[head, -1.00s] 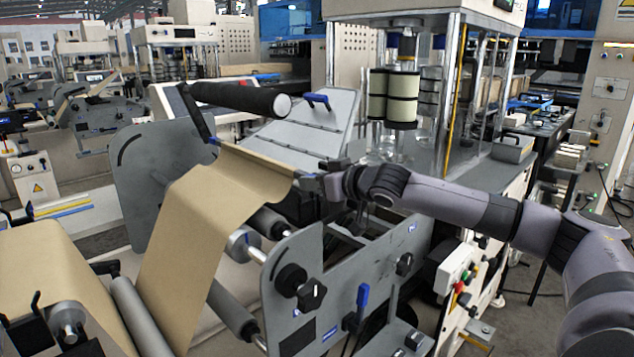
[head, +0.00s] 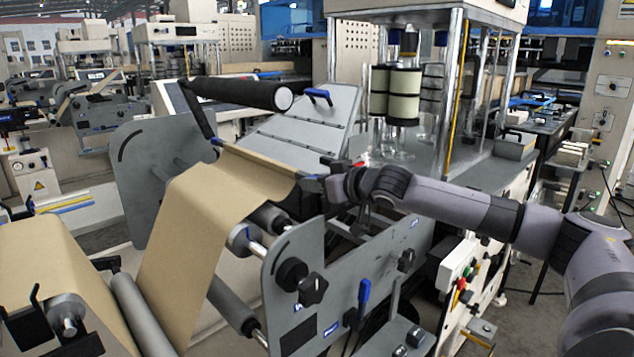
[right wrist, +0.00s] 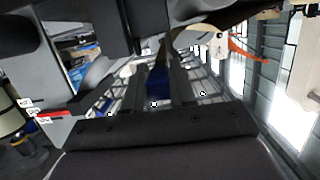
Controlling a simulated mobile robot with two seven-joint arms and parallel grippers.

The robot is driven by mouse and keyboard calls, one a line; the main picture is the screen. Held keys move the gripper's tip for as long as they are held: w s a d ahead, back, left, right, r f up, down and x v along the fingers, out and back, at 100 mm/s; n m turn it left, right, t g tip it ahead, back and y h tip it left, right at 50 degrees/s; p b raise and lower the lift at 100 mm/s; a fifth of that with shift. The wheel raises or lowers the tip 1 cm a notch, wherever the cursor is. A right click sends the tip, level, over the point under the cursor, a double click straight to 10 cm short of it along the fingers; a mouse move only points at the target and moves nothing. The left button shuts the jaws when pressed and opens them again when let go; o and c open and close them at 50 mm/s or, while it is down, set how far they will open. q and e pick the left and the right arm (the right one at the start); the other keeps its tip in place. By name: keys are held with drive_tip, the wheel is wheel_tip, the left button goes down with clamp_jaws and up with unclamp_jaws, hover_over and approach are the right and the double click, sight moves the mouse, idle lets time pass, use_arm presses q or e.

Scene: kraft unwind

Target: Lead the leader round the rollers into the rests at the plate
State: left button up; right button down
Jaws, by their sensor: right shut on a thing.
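The brown kraft leader (head: 200,215) rises from the roll (head: 45,265) at the left, past a lower grey roller (head: 140,315), to a thin bar along its top edge (head: 255,160). The bar lies across the front of the sloping grey plate (head: 295,125), its right end lower in the picture. My right gripper (head: 312,183) is shut on the bar's right end, by a blue piece. In the right wrist view its fingers are dark and the grip is hard to make out. I cannot make out the rests. My left gripper is not in view.
A black roller (head: 240,92) stands above the leader. Grey side plates (head: 150,185) flank the web, the near one (head: 330,275) with black knobs. More rollers (head: 232,305) lie between them. A press with cream cylinders (head: 403,95) stands behind my right arm.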

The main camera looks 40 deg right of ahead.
sight(308, 197)
idle(0.5)
wheel_tip(308, 197, down, 3)
drive_tip(key=shift+s+b, duration=0.1)
drive_tip(key=shift+b, duration=1.15)
drive_tip(key=shift+f, duration=0.4)
drive_tip(key=c, duration=0.8)
unclamp_jaws()
drive_tip(key=shift+c, duration=0.2)
drive_tip(key=shift+r, duration=0.1)
